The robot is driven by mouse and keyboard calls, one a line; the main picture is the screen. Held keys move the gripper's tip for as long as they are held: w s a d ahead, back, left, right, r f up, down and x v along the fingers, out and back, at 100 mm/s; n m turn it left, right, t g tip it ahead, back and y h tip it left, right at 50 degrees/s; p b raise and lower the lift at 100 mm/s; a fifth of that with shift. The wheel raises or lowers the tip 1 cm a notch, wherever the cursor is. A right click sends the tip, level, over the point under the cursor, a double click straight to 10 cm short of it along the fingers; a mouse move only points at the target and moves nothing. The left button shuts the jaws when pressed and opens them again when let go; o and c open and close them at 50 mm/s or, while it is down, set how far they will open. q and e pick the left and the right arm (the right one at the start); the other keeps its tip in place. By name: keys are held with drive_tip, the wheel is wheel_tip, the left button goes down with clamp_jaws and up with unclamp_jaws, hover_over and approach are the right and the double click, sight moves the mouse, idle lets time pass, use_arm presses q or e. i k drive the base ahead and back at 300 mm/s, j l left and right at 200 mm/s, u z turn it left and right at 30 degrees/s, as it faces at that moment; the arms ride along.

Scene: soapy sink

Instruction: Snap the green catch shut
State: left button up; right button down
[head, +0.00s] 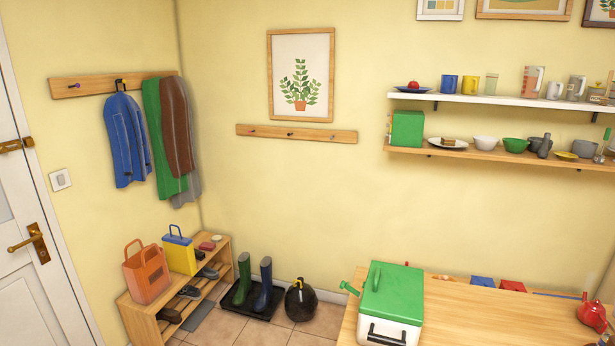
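A cool box with a green lid (397,290) and a white body (372,325) stands on the wooden table at the bottom of the head view. The lid looks down on the body. A green handle-like loop (376,275) stands on the lid's left part. A small green piece (350,288) sticks out at the box's left side; I cannot tell if it is the catch. A black handle (386,337) is on the front, cut by the frame edge. Neither of my grippers is in view.
The wooden table (480,315) is bare right of the box, with a red teapot (592,312) at its far right. Blue and red items (482,282) show at its back edge. Boots (265,283) and a shoe rack (140,318) stand to the left.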

sight(343, 284)
drive_tip(key=i+j, duration=0.1)
drive_tip(key=j, duration=0.2)
drive_tip(key=j+u, duration=0.15)
drive_tip(key=j, duration=0.2)
drive_tip(key=i+j+u, duration=0.4)
drive_tip(key=i+j, duration=0.6)
drive_tip(key=i+z, duration=0.5)
drive_tip(key=i+j+z, duration=0.25)
drive_tip(key=i+z, duration=0.45)
drive_tip(key=z, duration=0.25)
drive_tip(key=i+j+z, duration=0.15)
drive_tip(key=z, duration=0.3)
drive_tip(key=i+j+z, duration=0.25)
drive_tip(key=z, duration=0.25)
drive_tip(key=i+j+z, duration=0.15)
drive_tip(key=z, duration=0.35)
drive_tip(key=j+z, duration=0.5)
drive_tip(key=i+l, duration=0.05)
